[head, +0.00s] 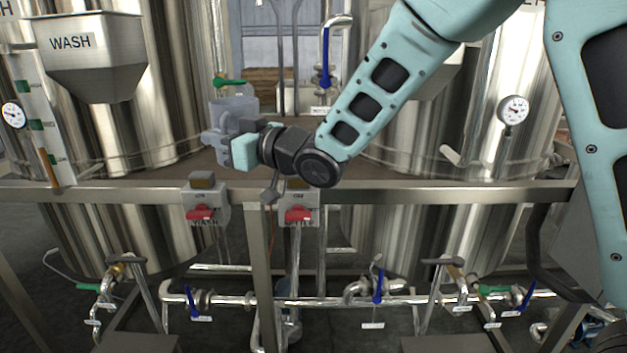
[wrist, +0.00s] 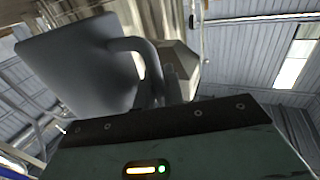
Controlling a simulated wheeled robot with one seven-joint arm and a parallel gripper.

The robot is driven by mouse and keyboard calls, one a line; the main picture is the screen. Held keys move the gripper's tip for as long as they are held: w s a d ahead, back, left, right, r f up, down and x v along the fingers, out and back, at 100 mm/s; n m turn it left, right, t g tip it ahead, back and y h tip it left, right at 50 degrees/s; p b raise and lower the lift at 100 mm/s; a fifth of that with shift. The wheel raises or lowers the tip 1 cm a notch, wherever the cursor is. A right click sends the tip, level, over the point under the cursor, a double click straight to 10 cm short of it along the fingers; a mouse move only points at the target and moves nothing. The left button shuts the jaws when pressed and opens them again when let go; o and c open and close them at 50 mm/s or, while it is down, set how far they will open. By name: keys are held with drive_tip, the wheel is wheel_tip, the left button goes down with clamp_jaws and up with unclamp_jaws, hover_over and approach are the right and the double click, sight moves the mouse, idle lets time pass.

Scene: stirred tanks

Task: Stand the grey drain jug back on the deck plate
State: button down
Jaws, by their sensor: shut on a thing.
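The grey drain jug (head: 236,108) is held up in front of the tanks, left of centre in the head view. My gripper (head: 222,142) is shut on the jug, at its handle side. In the wrist view the jug (wrist: 80,70) fills the upper left and its curved handle (wrist: 145,60) runs down to the jaws, whose fingertips are mostly hidden. The jug looks about upright in the head view. The brown deck plate (head: 180,170) lies behind the front rail, below the jug. I cannot tell the exact gap between the jug and the plate.
A steel WASH hopper (head: 92,55) hangs on the left tank. A metal rail (head: 400,190) crosses in front, with two red-handled switch boxes (head: 205,200) below the jug. A blue-handled valve pipe (head: 327,50) stands behind, right of the jug. Pipes and valves run low down.

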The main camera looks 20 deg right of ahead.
drive_tip(key=w+d+p, duration=0.2)
drive_tip(key=w+d, duration=0.2)
drive_tip(key=d, duration=0.5)
drive_tip(key=w+d+p, duration=0.3)
drive_tip(key=d, duration=0.7)
drive_tip(key=f, duration=0.6)
drive_tip(key=shift+w+a+f, duration=0.1)
drive_tip(key=shift+a+f, duration=0.2)
drive_tip(key=shift+a, duration=0.1)
drive_tip(key=shift+d+f+p, duration=0.25)
drive_tip(key=shift+f+p, duration=0.05)
drive_tip(key=shift+p, duration=0.2)
drive_tip(key=shift+f, duration=0.2)
drive_tip(key=c, duration=1.5)
unclamp_jaws()
